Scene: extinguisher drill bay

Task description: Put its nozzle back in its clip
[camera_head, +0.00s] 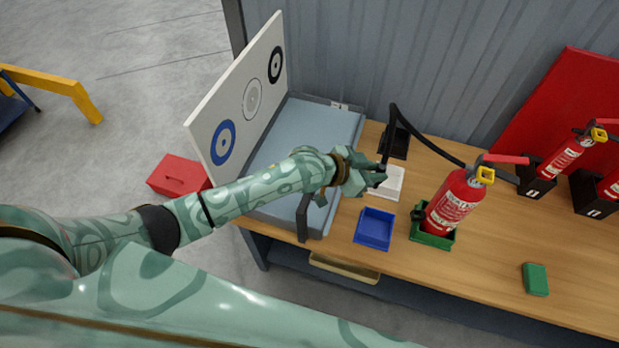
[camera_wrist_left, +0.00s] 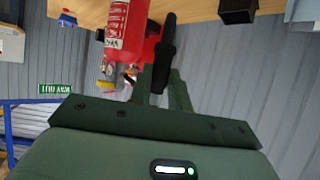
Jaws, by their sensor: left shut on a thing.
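The red extinguisher (camera_head: 456,205) stands upright in a green holder (camera_head: 432,239) on the wooden bench. Its black hose (camera_head: 436,147) arches from the head over to the left and down to my left gripper (camera_head: 378,177). That gripper is shut on the black nozzle (camera_wrist_left: 165,55), above the bench and left of the extinguisher, apart from it. The nozzle also shows in the head view (camera_head: 384,163). A small black piece (camera_head: 418,214), which may be the clip, sticks out low on the extinguisher's left side. In the left wrist view the extinguisher (camera_wrist_left: 124,24) appears inverted. My right gripper is out of view.
A blue tray (camera_head: 374,229), a white tray (camera_head: 393,184) and a black holder (camera_head: 397,143) are near the gripper. A target board (camera_head: 240,95) stands left, over a grey tray (camera_head: 322,113). More extinguishers (camera_head: 566,153) stand right. A green block (camera_head: 536,279) lies at the front right.

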